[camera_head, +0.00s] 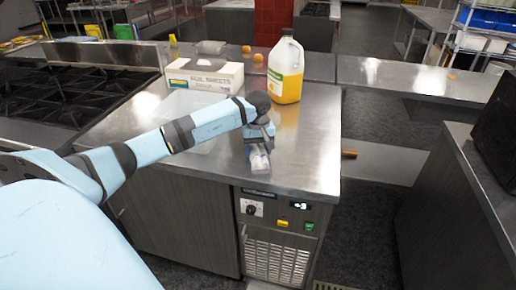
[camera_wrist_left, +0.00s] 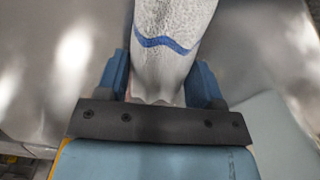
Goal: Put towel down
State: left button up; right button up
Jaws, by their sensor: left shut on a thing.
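My left gripper (camera_head: 259,148) reaches over the steel counter (camera_head: 305,150), close to its front edge. In the left wrist view, my left gripper (camera_wrist_left: 160,85) is shut on a white towel (camera_wrist_left: 172,50) with a blue stripe. The towel is bunched between the fingers and stretches away past the fingertips. In the head view the towel (camera_head: 260,163) shows as a small pale piece below the gripper. I cannot tell whether it touches the counter. My right gripper is not in view.
A jug of orange liquid (camera_head: 286,75) and a white foil-sheets box (camera_head: 205,75) stand at the back of the counter. A black stove (camera_head: 60,95) is on the left. The counter's right front part is clear. A dark appliance (camera_head: 497,130) stands at the far right.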

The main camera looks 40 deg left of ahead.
pick_arm(q)
jog(key=o, duration=1)
jog(key=shift+f, duration=0.1)
